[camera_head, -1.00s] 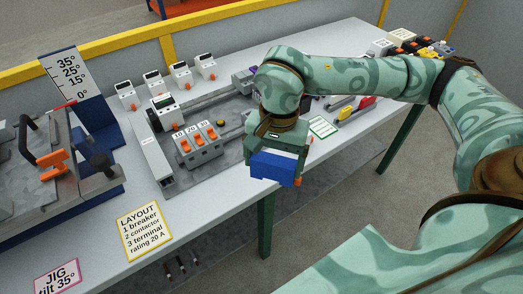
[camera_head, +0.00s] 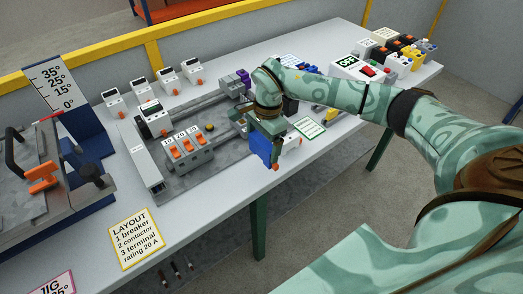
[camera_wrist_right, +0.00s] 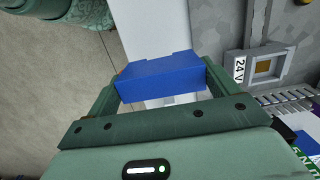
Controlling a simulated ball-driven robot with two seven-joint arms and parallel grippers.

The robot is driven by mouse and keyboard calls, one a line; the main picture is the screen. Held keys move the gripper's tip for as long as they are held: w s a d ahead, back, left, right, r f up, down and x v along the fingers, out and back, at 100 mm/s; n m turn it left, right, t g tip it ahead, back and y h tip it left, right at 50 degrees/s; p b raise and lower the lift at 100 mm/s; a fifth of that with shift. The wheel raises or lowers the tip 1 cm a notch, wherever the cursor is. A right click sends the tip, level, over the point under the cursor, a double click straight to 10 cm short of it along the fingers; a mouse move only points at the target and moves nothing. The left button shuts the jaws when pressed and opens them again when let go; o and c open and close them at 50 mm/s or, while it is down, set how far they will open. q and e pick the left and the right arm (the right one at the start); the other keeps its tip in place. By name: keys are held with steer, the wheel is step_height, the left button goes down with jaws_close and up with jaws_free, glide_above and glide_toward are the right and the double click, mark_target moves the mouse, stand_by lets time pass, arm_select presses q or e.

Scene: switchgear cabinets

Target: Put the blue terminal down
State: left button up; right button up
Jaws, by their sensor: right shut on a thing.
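The blue terminal (camera_head: 261,146) is a small blue block. My right gripper (camera_head: 268,156) is shut on it and holds it at the front edge of the table, right of the breaker row. In the right wrist view the blue terminal (camera_wrist_right: 160,79) spans the gap between the two fingers of the gripper (camera_wrist_right: 158,88), with the table's edge and the floor beneath. Whether it touches the table cannot be told. My left gripper is not in view.
The grey mounting plate (camera_head: 185,182) carries rails and breakers (camera_head: 187,150). A layout card (camera_head: 135,238) lies at the table's front. A tilt jig (camera_head: 45,180) stands at left. Several devices (camera_head: 395,50) crowd the far right end. A green-edged card (camera_head: 309,127) lies right of the gripper.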

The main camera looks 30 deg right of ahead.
mark_target(262, 150)
steer(key=shift+w+f, duration=0.2)
steer(key=shift+f, duration=0.1)
steer(key=shift+w+d+f, duration=0.1)
steer(key=shift+w+f, duration=0.05)
steer(key=shift+f, duration=1.45)
steer(key=shift+f, duration=0.15)
steer(key=o, duration=0.9)
steer(key=r, duration=0.4)
steer(key=d+r, duration=0.1)
steer(key=r, duration=0.3)
steer(key=r+p, duration=0.1)
steer(key=r, duration=0.3)
steer(key=shift+d+r, duration=0.1)
steer(key=shift+d, duration=0.1)
